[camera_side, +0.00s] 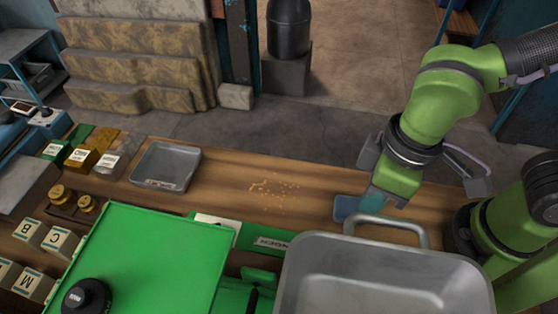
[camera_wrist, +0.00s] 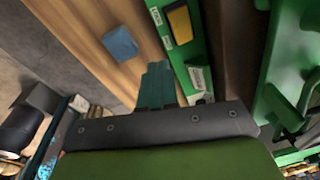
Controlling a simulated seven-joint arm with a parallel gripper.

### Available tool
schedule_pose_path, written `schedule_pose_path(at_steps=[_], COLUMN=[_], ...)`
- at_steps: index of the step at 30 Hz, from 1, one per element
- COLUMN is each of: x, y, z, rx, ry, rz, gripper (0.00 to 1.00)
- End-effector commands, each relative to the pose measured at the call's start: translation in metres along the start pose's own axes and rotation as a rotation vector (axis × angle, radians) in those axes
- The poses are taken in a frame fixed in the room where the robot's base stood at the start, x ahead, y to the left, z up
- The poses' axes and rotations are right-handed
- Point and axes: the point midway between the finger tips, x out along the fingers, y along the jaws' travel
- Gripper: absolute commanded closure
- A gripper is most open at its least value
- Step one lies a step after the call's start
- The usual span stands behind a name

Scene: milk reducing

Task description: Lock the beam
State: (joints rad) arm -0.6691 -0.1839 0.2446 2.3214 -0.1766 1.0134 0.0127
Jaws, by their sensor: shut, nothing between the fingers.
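My gripper (camera_side: 374,202) is over the wooden bench behind the metal pan's handle in the side view. In the wrist view its teal fingers (camera_wrist: 157,84) are together and empty. A green labelled strip (camera_wrist: 177,60) runs beside the fingertips, with a yellow piece (camera_wrist: 180,23) on it. Green frame parts with a handle-like bar (camera_wrist: 288,108) are at the right of the wrist view. In the side view a green labelled bar (camera_side: 264,241) lies behind green parts (camera_side: 259,277). I cannot tell which part is the beam or its lock.
A blue block (camera_wrist: 120,42) lies on the bench near the fingers; it also shows in the side view (camera_side: 346,208). A large metal pan (camera_side: 385,262) fills the front right. A small metal tray (camera_side: 167,167) and brass weights (camera_side: 87,204) are at left. The bench's middle is mostly clear.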

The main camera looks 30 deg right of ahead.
Motion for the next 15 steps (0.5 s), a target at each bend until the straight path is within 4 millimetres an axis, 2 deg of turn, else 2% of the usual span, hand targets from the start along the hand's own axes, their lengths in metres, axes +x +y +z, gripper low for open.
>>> schedule_pose_path(at_steps=[1,3,6,10,12,15], x=[-0.015,-0.034,-0.061,-0.089,-0.099,-0.108], y=[0.029,0.067,0.118,0.165,0.18,0.193], z=[-0.007,-0.011,-0.006,0.01,0.019,0.026], rx=[0.122,0.291,0.514,0.728,0.802,0.856], ry=[0.074,0.179,0.327,0.484,0.539,0.583], rz=[-0.011,-0.027,-0.036,-0.03,-0.02,-0.003], gripper=[1.0,1.0,1.0,1.0,1.0,1.0])
